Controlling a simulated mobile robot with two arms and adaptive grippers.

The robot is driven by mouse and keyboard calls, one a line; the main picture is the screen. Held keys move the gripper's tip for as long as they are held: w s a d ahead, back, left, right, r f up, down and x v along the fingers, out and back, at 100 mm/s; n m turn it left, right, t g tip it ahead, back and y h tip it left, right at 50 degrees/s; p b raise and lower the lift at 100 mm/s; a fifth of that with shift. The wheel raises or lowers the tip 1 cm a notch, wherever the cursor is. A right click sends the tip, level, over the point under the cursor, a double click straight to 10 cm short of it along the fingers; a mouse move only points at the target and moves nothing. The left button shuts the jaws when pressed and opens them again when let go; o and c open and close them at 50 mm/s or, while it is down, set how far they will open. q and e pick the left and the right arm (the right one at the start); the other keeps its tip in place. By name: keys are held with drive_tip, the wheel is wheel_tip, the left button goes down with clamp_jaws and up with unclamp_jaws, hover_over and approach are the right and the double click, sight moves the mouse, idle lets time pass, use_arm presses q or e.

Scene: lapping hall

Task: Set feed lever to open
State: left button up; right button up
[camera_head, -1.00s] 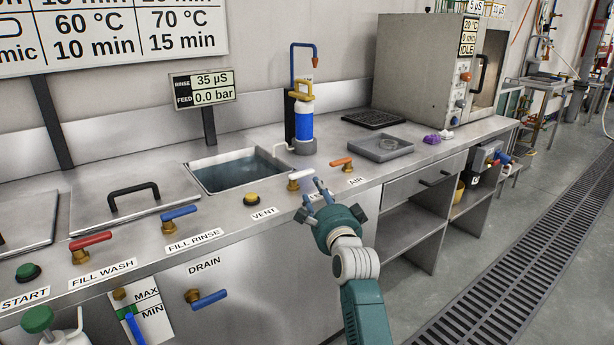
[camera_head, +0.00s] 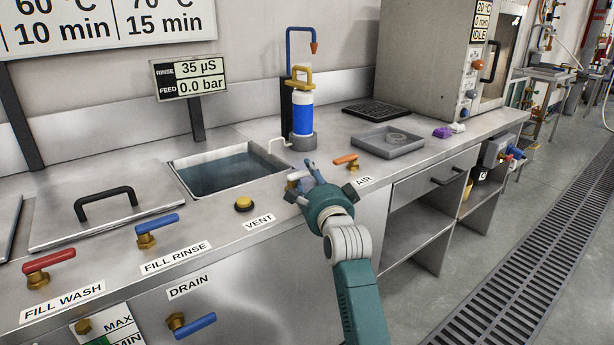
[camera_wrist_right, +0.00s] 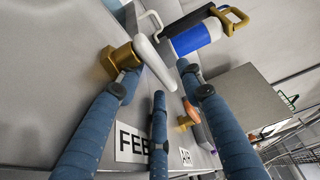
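The feed lever has a white handle on a brass valve body and sits on the metal counter's front strip. In the head view the feed lever (camera_head: 295,177) is partly hidden by my right gripper (camera_head: 303,182). In the right wrist view its white handle (camera_wrist_right: 152,48) extends from the brass body. The "FEED" label (camera_wrist_right: 130,145) is partly covered by a finger. My right gripper (camera_wrist_right: 160,82) has its blue fingers spread around the handle's end, not closed on it; contact is unclear. My left gripper is not in view.
An orange air lever (camera_head: 346,160) stands just right of my right gripper. A blue cartridge (camera_head: 302,118) stands behind, beside a sink (camera_head: 200,190). A display (camera_head: 194,77) reads feed 0.0 bar.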

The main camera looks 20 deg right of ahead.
drive_tip(key=shift+s+r, duration=0.1)
drive_tip(key=shift+r, duration=0.05)
drive_tip(key=shift+c, duration=0.5)
clamp_jaws()
